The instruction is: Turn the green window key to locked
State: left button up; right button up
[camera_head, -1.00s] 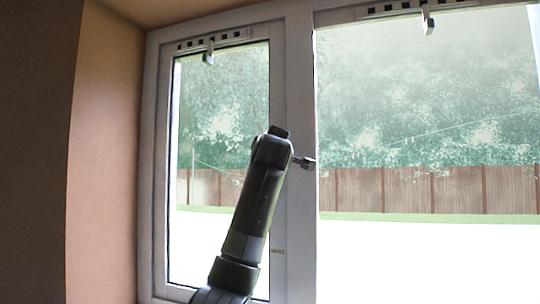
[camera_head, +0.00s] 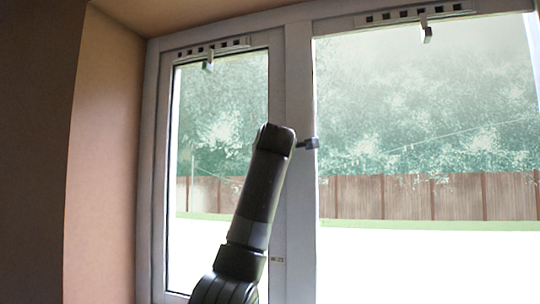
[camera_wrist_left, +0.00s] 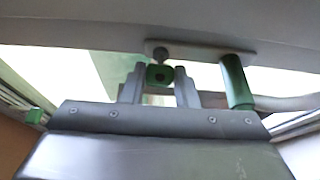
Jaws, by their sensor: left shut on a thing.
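The green window key (camera_wrist_left: 159,75) is in the left wrist view, below a dark round stub on a pale plate (camera_wrist_left: 202,52) on the window frame. My left gripper (camera_wrist_left: 159,88) has one finger on each side of the key and is shut on it. A green handle-like cylinder (camera_wrist_left: 236,82) hangs from the same plate, to the right of the fingers. In the head view my left arm stands in front of the window's middle post and hides the key. My right gripper is in neither view.
The white window frame (camera_head: 298,75) holds a narrow left pane and a wide right pane. Vent strips with small catches (camera_head: 208,62) (camera_head: 426,32) line the top. A plaster reveal (camera_head: 105,150) stands close on the left. Another green piece (camera_wrist_left: 38,116) shows at the left wrist view's left edge.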

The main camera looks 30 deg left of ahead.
pick_arm(q)
jog(key=o, duration=1)
jog(key=shift+s+d+f, duration=0.1)
jog(key=shift+s+d, duration=0.05)
jog(key=shift+s, duration=0.1)
jog(key=b+v, duration=0.8)
jog(key=v, duration=0.8)
jog(key=shift+s+d, duration=0.25)
jog(key=shift+s, duration=0.1)
